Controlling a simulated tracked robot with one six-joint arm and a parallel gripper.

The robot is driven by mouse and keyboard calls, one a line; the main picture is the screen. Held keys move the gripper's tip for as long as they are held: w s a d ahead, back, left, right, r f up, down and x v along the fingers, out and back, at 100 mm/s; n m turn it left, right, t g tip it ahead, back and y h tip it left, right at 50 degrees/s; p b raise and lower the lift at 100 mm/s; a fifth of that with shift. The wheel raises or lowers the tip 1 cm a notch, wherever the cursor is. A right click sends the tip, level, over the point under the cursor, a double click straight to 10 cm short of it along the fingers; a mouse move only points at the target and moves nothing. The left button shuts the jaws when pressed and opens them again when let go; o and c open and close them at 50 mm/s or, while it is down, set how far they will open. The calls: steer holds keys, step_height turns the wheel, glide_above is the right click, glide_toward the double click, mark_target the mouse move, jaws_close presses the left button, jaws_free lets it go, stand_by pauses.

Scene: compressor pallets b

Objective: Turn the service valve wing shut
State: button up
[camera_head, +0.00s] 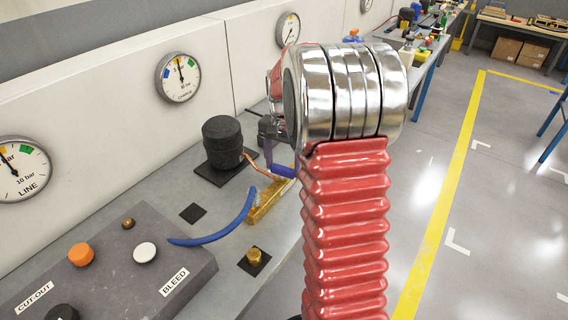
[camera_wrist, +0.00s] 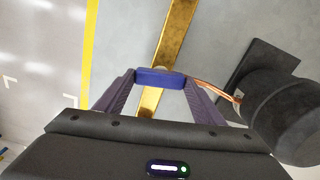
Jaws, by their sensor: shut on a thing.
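The service valve wing is a blue bar (camera_wrist: 160,78), held between the two purple fingers of my gripper (camera_wrist: 161,80) in the wrist view. In that view it lies crosswise over a brass bar-shaped body (camera_wrist: 175,38). In the head view the blue wing (camera_head: 283,171) shows just left of my red arm, above the brass body (camera_head: 266,203). My gripper (camera_head: 268,158) is partly hidden there by the arm. A thin copper pipe (camera_wrist: 218,90) runs from the valve to the black compressor (camera_wrist: 285,112).
The black compressor (camera_head: 222,142) stands on the bench close to the valve. A blue hose (camera_head: 222,232) runs to a grey panel (camera_head: 110,265) with CUT-OUT and BLEED labels. A brass fitting (camera_head: 255,256) stands nearer.

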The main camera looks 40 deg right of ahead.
mark_target(282, 167)
steer(key=shift+w+m, duration=0.1)
steer(key=shift+m, duration=0.9)
steer(key=shift+a, duration=0.1)
steer(key=o, duration=1.1)
steer(key=shift+c, duration=0.2)
step_height(282, 167, up, 14)
steer(key=shift+f, duration=0.15)
